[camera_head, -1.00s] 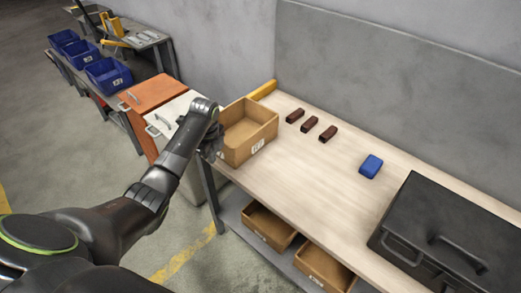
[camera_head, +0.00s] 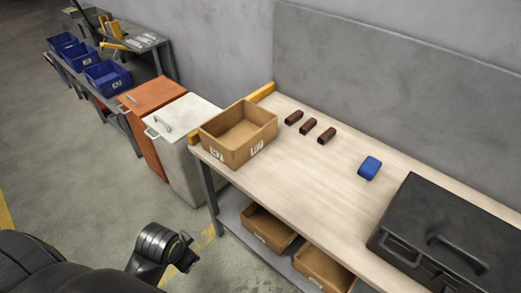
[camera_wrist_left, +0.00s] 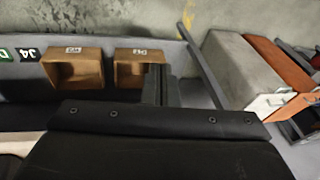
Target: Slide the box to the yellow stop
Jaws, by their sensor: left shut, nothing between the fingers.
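The tan open-topped box (camera_head: 254,149) stands upright and empty at the left end of the wooden bench in the head view. The yellow stop (camera_head: 262,92) runs along that end. The box's left side lies against or right beside the stop and hides its middle, so I cannot see any gap. My left arm is drawn back to the lower left, clear of the box. My left gripper (camera_wrist_left: 160,86) shows as dark fingers in the left wrist view, shut and empty. My right gripper is out of view.
Several small things share the bench (camera_head: 290,185): dark brown blocks (camera_head: 310,125), a blue block (camera_head: 370,167) and a black case (camera_head: 445,240). Tan bins (camera_head: 268,228) sit on the shelf below. White (camera_head: 185,118) and orange (camera_head: 150,95) cabinets stand left of the bench.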

